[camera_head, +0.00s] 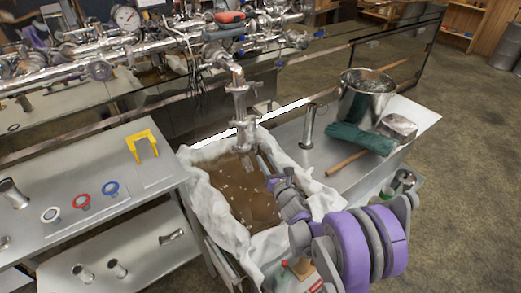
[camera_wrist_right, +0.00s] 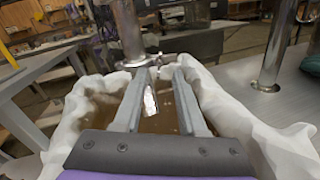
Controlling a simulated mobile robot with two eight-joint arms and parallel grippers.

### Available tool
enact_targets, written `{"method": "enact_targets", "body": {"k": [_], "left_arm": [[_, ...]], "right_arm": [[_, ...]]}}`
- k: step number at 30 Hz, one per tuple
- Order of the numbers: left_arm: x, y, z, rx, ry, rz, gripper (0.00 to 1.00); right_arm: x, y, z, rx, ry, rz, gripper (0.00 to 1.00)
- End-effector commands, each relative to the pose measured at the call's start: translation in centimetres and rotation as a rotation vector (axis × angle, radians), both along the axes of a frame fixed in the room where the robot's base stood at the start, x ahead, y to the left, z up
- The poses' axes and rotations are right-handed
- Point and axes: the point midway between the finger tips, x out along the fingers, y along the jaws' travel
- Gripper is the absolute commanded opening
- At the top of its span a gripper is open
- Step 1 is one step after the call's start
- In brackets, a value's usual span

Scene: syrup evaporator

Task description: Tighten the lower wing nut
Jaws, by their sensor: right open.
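A shiny vertical pipe (camera_head: 241,100) comes down from the pipework over a cloth-lined pan of brown syrup. A clamp ring (camera_head: 246,122) sits low on this pipe; in the right wrist view the lower clamp (camera_wrist_right: 138,62) shows just beyond my fingers. A small bright metal piece (camera_wrist_right: 150,100), perhaps the wing nut, shows between the fingers; I cannot tell whether they touch it. My right gripper (camera_wrist_right: 160,78) is open, its two grey fingers pointing toward the pipe over the pan. In the head view, my right gripper (camera_head: 270,168) is partly hidden by its arm. My left gripper is not in view.
White cloth (camera_head: 208,205) drapes over the pan's rim on both sides. A metal post (camera_head: 308,126), a steel pot (camera_head: 364,100) and a green glove (camera_head: 360,138) stand or lie on the right table. The left table (camera_head: 100,165) holds small fittings and a yellow bracket (camera_head: 142,143).

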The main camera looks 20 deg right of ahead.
Motion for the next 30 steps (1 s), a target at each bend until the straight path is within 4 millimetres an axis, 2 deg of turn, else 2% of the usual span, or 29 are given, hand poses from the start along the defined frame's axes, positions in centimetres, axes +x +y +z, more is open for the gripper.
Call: {"method": "enact_targets", "body": {"k": [3,9,15,23,27,30], "left_arm": [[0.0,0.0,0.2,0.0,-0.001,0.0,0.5],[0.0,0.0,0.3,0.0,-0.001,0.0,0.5],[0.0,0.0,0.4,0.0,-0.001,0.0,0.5],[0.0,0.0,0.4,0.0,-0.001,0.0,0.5],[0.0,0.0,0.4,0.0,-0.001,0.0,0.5],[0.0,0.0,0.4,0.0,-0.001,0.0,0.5]], "right_arm": [[2.5,0.3,0.0,0.002,0.0,0.001,0.4],[5.5,0.5,0.0,0.003,0.001,-0.001,0.4],[6.7,0.7,0.0,0.003,0.002,-0.001,0.4],[6.7,0.7,0.0,0.003,0.001,-0.002,0.4],[6.7,0.7,0.0,0.003,0.001,-0.002,0.15],[6.7,0.7,0.0,0.003,0.001,-0.002,0.0]]}}
